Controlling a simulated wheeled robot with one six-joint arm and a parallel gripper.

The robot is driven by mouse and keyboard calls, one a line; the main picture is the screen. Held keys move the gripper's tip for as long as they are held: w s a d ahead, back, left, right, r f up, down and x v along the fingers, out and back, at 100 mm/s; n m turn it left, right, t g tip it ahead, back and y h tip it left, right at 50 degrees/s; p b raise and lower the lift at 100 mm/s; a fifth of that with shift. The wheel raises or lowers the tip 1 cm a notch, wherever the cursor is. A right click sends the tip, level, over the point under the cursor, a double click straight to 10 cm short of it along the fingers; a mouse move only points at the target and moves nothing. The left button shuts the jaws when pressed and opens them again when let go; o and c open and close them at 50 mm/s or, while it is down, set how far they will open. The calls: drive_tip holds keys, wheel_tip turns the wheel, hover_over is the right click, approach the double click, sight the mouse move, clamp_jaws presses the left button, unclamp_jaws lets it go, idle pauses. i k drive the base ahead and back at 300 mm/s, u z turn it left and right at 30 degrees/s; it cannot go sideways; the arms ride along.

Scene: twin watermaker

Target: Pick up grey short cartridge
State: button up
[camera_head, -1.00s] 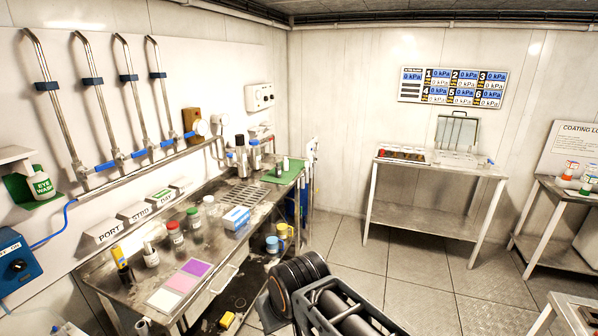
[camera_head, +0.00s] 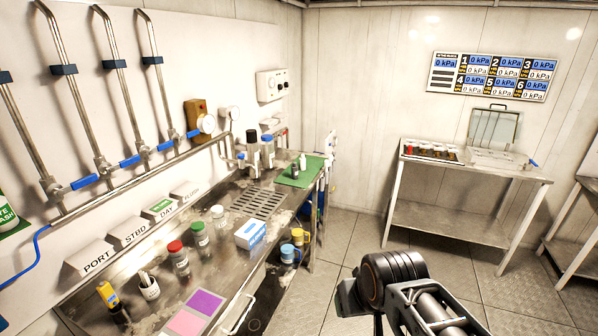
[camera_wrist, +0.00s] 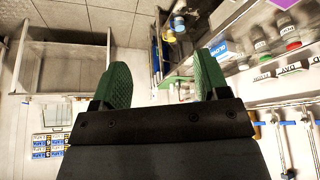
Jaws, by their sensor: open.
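My gripper (camera_wrist: 163,84) shows in the wrist view with its two green fingers wide apart and nothing between them. The wrist picture is turned, and the gripper is well away from the bench. I cannot tell which of these, if any, is the grey short cartridge.
Capped bottles (camera_head: 179,262), a blue-and-white box (camera_head: 250,233) and coloured pads (camera_head: 205,303) occupy the bench's near part. Pipes (camera_head: 121,85) line the wall behind it. A second table (camera_head: 462,190) stands at the back right. Open floor (camera_head: 345,238) lies between them.

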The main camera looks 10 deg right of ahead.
sight(294, 167)
drive_tip(key=z, duration=0.6)
drive_tip(key=i, duration=3.4)
drive_tip(key=u, duration=3.8)
